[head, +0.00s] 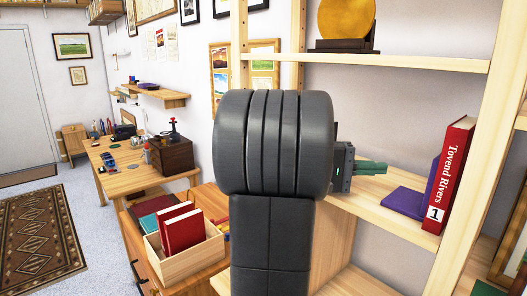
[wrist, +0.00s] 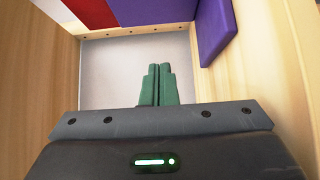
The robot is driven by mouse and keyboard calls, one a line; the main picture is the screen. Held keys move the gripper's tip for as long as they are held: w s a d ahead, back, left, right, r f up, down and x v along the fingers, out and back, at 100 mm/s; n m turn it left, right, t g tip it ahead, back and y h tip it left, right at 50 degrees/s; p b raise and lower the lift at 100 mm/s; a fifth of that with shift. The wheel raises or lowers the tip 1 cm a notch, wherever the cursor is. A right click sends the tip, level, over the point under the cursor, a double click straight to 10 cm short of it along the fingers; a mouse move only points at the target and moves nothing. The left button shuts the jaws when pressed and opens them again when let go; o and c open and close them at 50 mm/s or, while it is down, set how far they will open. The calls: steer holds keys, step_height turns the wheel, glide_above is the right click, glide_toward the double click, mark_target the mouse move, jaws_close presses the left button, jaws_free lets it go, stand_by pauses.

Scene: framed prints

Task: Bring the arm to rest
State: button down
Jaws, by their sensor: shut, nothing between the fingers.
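My gripper (head: 382,168) reaches out sideways to the right over the middle shelf board in the head view. Most of my arm (head: 272,150) stands in front of it and hides its base. In the wrist view, my gripper's green fingers (wrist: 158,70) are together, with nothing between them. The fingers are apart from the books in the head view. A red book (head: 450,175) marked "Tovend Rivers 1" stands tilted on the shelf, right of my gripper. A purple book (head: 405,202) is beside it; it also shows in the wrist view (wrist: 216,30).
The wooden shelf (head: 415,65) surrounds my gripper, with a board above holding a round orange ornament (head: 346,18). A wooden box (head: 190,262) with red books stands lower left, near a cluttered desk (head: 130,178). Open floor and a patterned rug (head: 38,235) lie farther left.

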steer(key=a+b, duration=0.2)
steer(key=a, duration=1)
steer(key=shift+w+a, duration=0.4)
steer(key=shift+d, duration=0.1)
